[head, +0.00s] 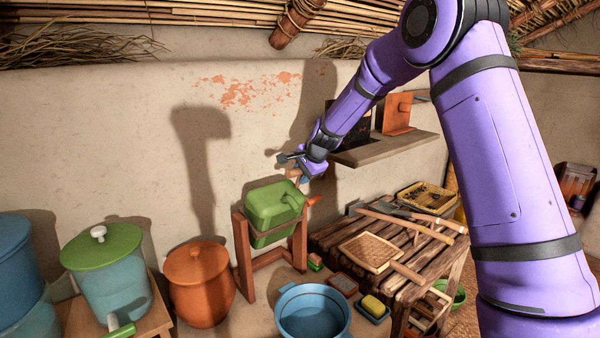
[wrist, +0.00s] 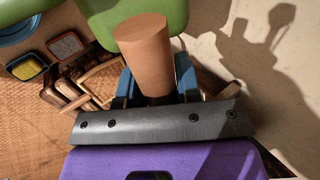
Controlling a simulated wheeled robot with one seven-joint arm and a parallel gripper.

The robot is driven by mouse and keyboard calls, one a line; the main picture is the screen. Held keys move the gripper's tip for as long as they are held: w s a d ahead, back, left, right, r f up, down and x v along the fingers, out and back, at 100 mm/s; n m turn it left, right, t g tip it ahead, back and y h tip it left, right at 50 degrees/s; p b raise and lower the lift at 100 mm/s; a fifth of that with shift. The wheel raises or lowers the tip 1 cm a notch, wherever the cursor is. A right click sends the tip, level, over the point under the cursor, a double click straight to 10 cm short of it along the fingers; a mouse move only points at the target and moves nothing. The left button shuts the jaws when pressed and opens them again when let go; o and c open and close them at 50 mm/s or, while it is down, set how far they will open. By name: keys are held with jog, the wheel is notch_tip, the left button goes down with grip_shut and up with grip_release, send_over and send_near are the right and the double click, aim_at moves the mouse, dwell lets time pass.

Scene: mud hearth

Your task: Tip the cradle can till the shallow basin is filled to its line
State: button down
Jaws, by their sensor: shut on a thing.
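The shallow blue basin (head: 287,298) stands on the floor below, to the front right of the cradle. A dark line rings its inside; I cannot tell its water level.
An orange lidded pot (head: 200,290) and a green-lidded pot (head: 95,262) stand left. A wall shelf (head: 385,148) is behind my arm. A yellow sponge dish (head: 372,309) is beside the basin.

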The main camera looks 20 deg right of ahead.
aim_at(309, 197)
jog(key=shift+s+d+f, duration=0.35)
jog(key=shift+s+f, duration=0.1)
jog(key=shift+s, duration=0.3)
jog(key=shift+s+d+f, duration=0.3)
jog(key=shift+s+f, duration=0.1)
jog(key=shift+s, duration=0.35)
jog(key=shift+s+d+f, duration=0.2)
jog(key=shift+s+f, duration=0.3)
jog(key=shift+s+d+f, duration=0.15)
jog(key=shift+s+f, duration=0.3)
jog(key=c, duration=0.9)
grip_release()
jog(key=shift+s+r, duration=0.1)
jog(key=shift+r, duration=0.3)
jog(key=v, duration=1)
jog(key=shift+d, duration=0.1)
